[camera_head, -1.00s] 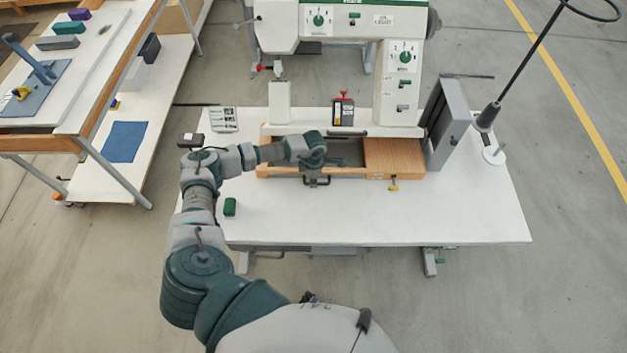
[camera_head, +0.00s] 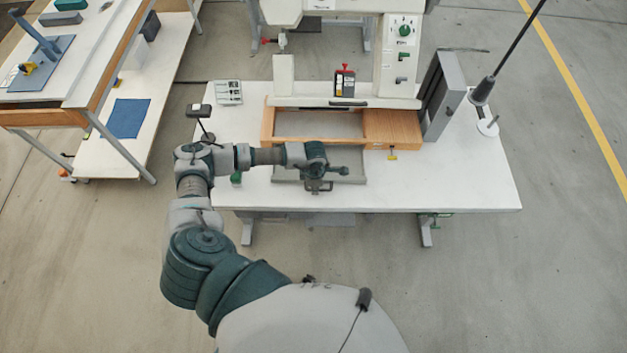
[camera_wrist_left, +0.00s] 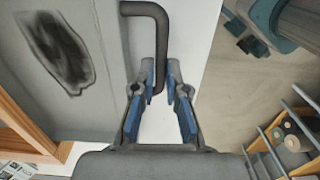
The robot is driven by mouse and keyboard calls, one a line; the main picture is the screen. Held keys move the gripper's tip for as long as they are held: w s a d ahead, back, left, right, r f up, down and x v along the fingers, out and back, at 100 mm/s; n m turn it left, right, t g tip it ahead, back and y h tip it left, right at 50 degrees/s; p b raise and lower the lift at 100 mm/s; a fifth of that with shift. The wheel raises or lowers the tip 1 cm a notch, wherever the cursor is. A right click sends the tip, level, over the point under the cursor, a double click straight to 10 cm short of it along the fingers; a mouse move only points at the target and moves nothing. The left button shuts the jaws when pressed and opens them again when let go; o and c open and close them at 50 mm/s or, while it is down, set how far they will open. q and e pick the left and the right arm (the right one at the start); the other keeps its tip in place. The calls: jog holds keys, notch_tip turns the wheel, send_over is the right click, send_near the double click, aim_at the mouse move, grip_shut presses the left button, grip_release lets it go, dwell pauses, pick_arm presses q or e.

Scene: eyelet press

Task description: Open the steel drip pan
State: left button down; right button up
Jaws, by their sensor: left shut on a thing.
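The steel drip pan (camera_head: 348,178) is a shallow grey pan, slid out in front of the wooden base (camera_head: 392,128) of the press. My left arm covers part of it. In the left wrist view the pan (camera_wrist_left: 100,85) is flat grey with a dark oily stain. Its dark bar handle (camera_wrist_left: 147,8) runs down between the fingers. My left gripper (camera_wrist_left: 160,88) is shut on this handle; in the head view the gripper (camera_head: 318,184) is at the pan's front edge. My right gripper is not in view.
The white table (camera_head: 440,180) is clear to the right. The press (camera_head: 402,60) stands behind the wooden base. A grey box (camera_head: 444,97) and a black pole (camera_head: 515,50) are at the right. A small green object (camera_head: 236,178) is near my left forearm. A shelf bench (camera_head: 95,75) stands at left.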

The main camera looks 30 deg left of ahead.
pick_arm(q)
jog(key=shift+s+a+f, duration=0.2)
jog(key=shift+s+a, duration=0.05)
jog(key=shift+s, duration=0.1)
jog(key=c, duration=1.5)
grip_release()
jog(key=shift+s+d+r+y, duration=0.15)
jog(key=shift+d+r+y, duration=0.15)
jog(key=shift+d, duration=0.35)
jog(key=shift+w+a+r, duration=0.2)
jog(key=shift+a+r, duration=0.2)
jog(key=shift+a, duration=0.05)
notch_tip(320, 180, up, 11)
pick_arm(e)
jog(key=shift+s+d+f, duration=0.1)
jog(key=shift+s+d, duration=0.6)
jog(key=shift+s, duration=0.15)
pick_arm(q)
jog(key=shift+d+f, duration=0.1)
jog(key=shift+d, duration=0.15)
